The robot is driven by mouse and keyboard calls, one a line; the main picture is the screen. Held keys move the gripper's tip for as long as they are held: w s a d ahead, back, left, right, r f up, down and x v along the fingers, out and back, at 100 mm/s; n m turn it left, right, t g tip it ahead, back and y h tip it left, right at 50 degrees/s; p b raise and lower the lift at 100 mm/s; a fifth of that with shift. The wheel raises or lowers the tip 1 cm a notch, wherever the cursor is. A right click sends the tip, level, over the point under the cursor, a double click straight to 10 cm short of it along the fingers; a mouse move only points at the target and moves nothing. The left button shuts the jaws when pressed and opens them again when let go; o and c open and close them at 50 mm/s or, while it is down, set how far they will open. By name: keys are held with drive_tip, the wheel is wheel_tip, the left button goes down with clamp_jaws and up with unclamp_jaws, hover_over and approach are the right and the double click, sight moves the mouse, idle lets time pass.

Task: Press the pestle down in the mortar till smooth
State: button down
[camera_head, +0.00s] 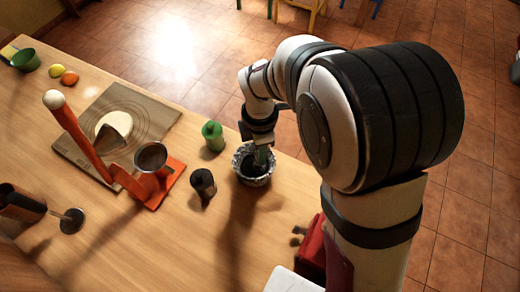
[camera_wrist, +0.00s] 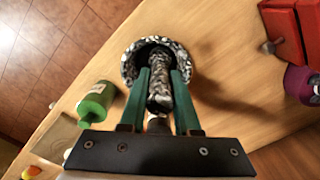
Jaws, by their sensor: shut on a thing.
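The mortar (camera_head: 248,178) is a dark bowl with a speckled black-and-white rim on the wooden counter. It also shows at the top of the wrist view (camera_wrist: 126,66). The speckled pestle (camera_wrist: 160,82) stands with its lower end inside the mortar. My gripper (camera_wrist: 162,75) has green fingers on either side of the pestle and is shut on it. In the head view my gripper (camera_head: 262,157) reaches down over the mortar from above. The bottom of the bowl and the pestle's tip are hidden, so I cannot tell what is inside.
A green bottle (camera_head: 213,136) and a dark cylinder (camera_head: 203,183) stand close left of the mortar. A red box (camera_head: 313,248) is near the front right. Bare counter lies in front of the mortar.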

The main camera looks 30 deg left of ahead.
drive_tip(key=shift+r, duration=0.3)
drive_tip(key=shift+f, duration=0.1)
drive_tip(key=shift+f, duration=0.95)
drive_tip(key=shift+r, duration=0.15)
drive_tip(key=shift+r, duration=0.9)
drive_tip(key=shift+w+a, duration=0.2)
drive_tip(key=shift+a, duration=0.3)
drive_tip(key=shift+w+a, duration=0.2)
drive_tip(key=shift+a, duration=0.3)
